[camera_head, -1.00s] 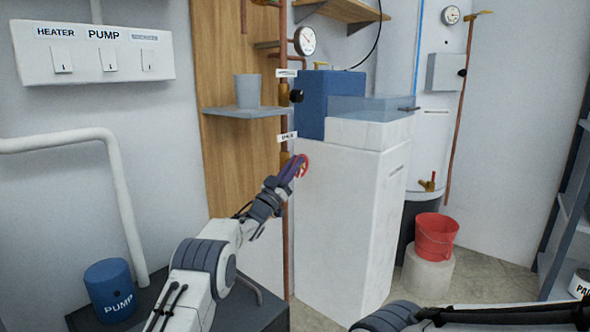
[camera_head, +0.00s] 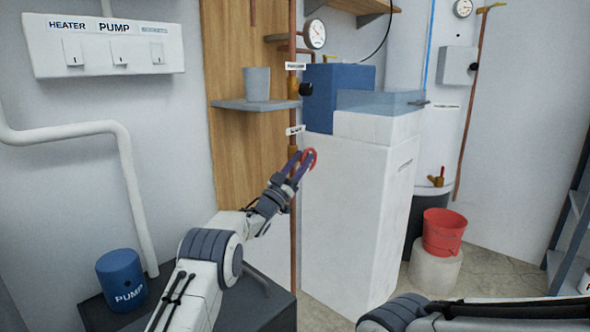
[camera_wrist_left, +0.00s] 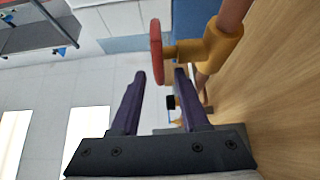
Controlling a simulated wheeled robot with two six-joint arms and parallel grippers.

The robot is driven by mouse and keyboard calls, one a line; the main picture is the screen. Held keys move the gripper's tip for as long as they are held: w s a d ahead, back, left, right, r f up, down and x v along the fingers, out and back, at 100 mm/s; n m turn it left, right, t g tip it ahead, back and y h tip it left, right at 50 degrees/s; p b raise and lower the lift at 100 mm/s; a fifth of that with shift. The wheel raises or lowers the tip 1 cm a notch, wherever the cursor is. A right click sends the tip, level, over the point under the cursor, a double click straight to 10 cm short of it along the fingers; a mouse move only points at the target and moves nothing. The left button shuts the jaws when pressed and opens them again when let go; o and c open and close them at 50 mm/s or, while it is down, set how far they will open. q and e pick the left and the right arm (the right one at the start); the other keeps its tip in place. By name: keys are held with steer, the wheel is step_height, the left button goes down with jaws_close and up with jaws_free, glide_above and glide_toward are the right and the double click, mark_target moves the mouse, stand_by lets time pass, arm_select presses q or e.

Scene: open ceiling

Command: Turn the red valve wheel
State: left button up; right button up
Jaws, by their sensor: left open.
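The red valve wheel (camera_head: 309,160) sits on a brass valve body on the copper pipe, left of the white cabinet. In the left wrist view the wheel (camera_wrist_left: 156,52) shows edge-on, with its brass stem and body (camera_wrist_left: 210,48) to its right. My left gripper (camera_head: 300,158) is open at the wheel. In the wrist view its two purple fingers (camera_wrist_left: 160,75) are apart, and the wheel's lower rim lies between or just beyond their tips; I cannot tell whether they touch it. My right arm (camera_head: 470,315) crosses the lower right, and its gripper is out of view.
The copper pipe (camera_head: 293,215) runs upright beside the wooden panel (camera_head: 232,160). A grey shelf with a cup (camera_head: 257,84) is above left. The white cabinet (camera_head: 355,220) stands close to the right. A blue pump (camera_head: 121,280) is lower left, a red bucket (camera_head: 443,232) at right.

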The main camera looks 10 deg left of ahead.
arm_select(q)
steer(key=p+v, duration=0.1)
steer(key=v, duration=0.5)
steer(key=shift+f+p, duration=0.2)
steer(key=shift+p, duration=0.15)
steer(key=shift+s, duration=0.15)
